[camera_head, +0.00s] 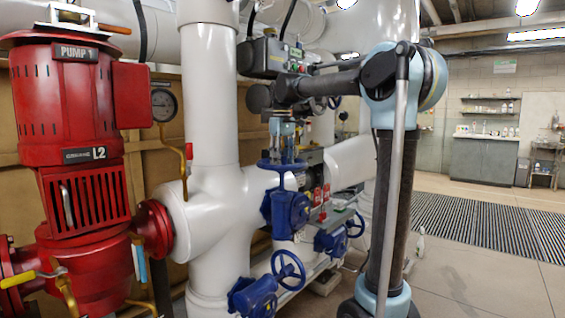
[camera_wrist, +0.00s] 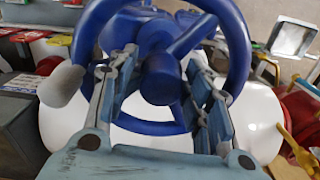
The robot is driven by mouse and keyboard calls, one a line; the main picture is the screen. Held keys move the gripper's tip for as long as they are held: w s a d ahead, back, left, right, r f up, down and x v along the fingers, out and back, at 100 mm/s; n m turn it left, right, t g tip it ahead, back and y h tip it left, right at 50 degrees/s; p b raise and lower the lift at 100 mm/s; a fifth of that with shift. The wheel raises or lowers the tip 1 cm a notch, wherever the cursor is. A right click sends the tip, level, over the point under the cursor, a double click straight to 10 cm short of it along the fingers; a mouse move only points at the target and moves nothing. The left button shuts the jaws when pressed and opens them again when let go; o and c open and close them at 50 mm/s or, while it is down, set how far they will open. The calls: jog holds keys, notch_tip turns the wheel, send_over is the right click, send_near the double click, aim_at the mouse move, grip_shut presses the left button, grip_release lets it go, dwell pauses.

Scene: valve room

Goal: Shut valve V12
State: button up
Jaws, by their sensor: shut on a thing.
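A blue valve (camera_head: 289,208) sits on the white pipework, with its blue handwheel (camera_head: 272,166) on top. My gripper (camera_head: 284,150) is above that wheel, pointing down. In the wrist view, the wheel's blue rim (camera_wrist: 237,45) and hub (camera_wrist: 160,77) fill the middle. My gripper (camera_wrist: 163,85) has one finger on each side of the hub and is shut on the wheel. The exact contact points are partly hidden by the fingers. I cannot read a V12 label in either view.
Two more blue valves, one at lower left (camera_head: 254,298) and one at right (camera_head: 331,240), stand close by with their own handwheels. A red pump (camera_head: 75,150) and a pressure gauge (camera_head: 164,105) are on the left. Open floor (camera_head: 480,270) lies to the right.

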jog(key=m, duration=0.6)
jog(key=shift+s+a+f+m, duration=0.15)
jog(key=shift+m, duration=0.15)
jog(key=m, duration=1.1)
jog(key=shift+o, duration=0.6)
jog(key=shift+m, duration=0.9)
jog(key=shift+o, duration=0.7)
jog(key=shift+f+m, duration=0.1)
jog(key=shift+m, duration=0.4)
jog(key=o, duration=0.6)
jog(key=shift+o, duration=0.2)
